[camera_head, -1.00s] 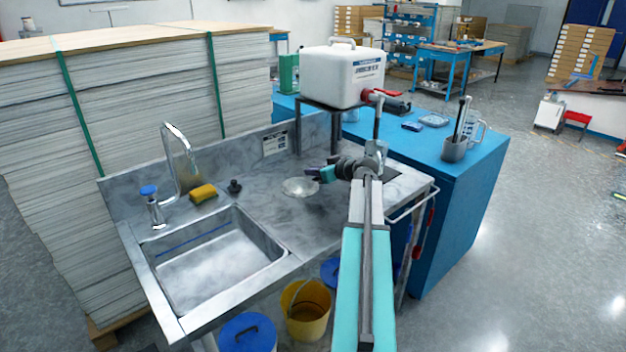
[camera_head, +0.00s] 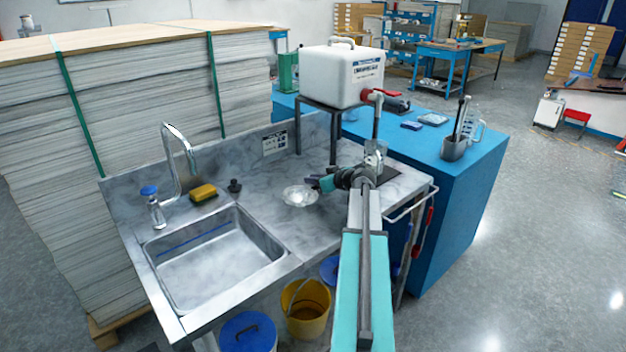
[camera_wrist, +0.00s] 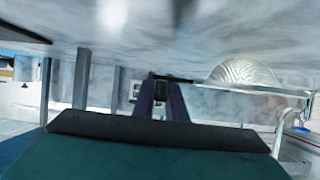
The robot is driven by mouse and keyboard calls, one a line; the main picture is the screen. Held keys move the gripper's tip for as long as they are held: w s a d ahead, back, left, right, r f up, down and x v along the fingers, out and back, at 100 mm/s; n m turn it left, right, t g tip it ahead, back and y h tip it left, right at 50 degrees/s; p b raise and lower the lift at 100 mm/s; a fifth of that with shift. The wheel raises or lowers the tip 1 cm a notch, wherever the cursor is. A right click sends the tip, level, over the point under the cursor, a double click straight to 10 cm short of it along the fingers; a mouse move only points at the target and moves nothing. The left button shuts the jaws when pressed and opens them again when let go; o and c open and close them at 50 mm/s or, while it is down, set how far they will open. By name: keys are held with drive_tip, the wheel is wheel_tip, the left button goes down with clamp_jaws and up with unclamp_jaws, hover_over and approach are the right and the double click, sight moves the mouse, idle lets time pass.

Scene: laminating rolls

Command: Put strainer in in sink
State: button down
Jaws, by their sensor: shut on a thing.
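The strainer (camera_head: 300,196) is a round metal mesh bowl over the counter, right of the sink. In the wrist view, which looks upside down, its mesh bowl (camera_wrist: 243,72) shows at the right with a thin rim and a dark handle. My gripper (camera_head: 317,184) is shut on that handle; its fingers also show in the wrist view (camera_wrist: 163,92). I cannot tell whether the bowl touches the counter. The sink (camera_head: 215,262) is an empty steel basin at the left of the counter.
A white water container (camera_head: 342,76) on a metal stand is behind my gripper. The counter between strainer and sink is clear.

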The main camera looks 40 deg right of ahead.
drive_tip(key=shift+f, duration=0.15)
drive_tip(key=c, duration=1.8)
unclamp_jaws()
drive_tip(key=shift+r, duration=0.2)
drive_tip(key=shift+s, duration=0.35)
drive_tip(key=b+v, duration=0.2)
drive_tip(key=v, duration=0.9)
drive_tip(key=shift+s+r, duration=0.1)
drive_tip(key=shift+r, duration=0.1)
